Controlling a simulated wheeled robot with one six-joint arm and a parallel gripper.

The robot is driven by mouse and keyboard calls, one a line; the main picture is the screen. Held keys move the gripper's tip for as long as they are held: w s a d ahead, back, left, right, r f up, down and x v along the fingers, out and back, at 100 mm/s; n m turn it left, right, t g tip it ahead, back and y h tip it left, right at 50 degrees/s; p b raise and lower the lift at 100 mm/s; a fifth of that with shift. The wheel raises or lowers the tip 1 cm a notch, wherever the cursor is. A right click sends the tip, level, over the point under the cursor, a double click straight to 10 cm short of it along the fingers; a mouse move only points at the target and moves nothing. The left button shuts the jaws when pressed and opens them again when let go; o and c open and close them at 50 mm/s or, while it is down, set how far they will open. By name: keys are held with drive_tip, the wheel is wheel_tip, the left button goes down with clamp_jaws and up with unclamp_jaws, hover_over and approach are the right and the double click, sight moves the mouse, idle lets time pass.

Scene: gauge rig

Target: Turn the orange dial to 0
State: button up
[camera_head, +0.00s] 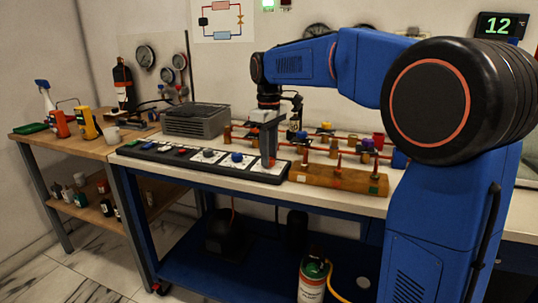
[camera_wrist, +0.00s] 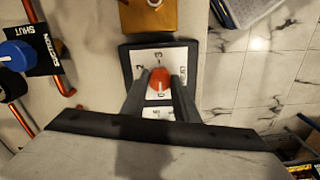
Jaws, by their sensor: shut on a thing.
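The orange dial (camera_wrist: 159,79) sits on a white plate with a dark border in the wrist view. My gripper (camera_wrist: 159,84) has one finger on each side of the dial and is shut on it. Digits 2 and 3 show above the dial, a 0 shows just below it, and small lettering is at its right. A small pale mark shows on the dial's lower part, but its exact direction is hard to read. In the head view my gripper (camera_head: 269,158) points down onto the right end of the black panel (camera_head: 180,161) and mostly hides the dial.
A blue knob (camera_head: 237,157) stands on the panel just left of my gripper. A wooden block (camera_head: 338,179) with red pegs is close on the right. Pipes with valves (camera_head: 330,145) run behind. A grey box (camera_head: 196,120) stands at the back left.

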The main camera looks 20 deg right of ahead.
drive_tip(key=o, duration=1.1)
drive_tip(key=shift+c, duration=0.2)
wheel_tip(320, 180, up, 17)
drive_tip(key=shift+r, duration=0.2)
drive_tip(key=s+d+f+m+t, duration=0.1)
drive_tip(key=s+d+f+m, duration=0.1)
drive_tip(key=s+f, duration=0.55)
drive_tip(key=s+d+f+m+t, duration=0.1)
drive_tip(key=s+d+f+m, duration=0.2)
drive_tip(key=s, duration=0.7)
drive_tip(key=s+d+f+m+t, duration=0.1)
drive_tip(key=s+f, duration=0.7)
drive_tip(key=f, duration=0.2)
drive_tip(key=s+f+m+t, duration=0.1)
drive_tip(key=s+f+m, duration=0.1)
drive_tip(key=s+f, duration=0.6)
wheel_tip(320, 180, down, 4)
drive_tip(key=shift+s+d+r+t, duration=0.15)
drive_tip(key=shift+d+r+t, duration=0.05)
drive_tip(key=shift+d+t, duration=0.2)
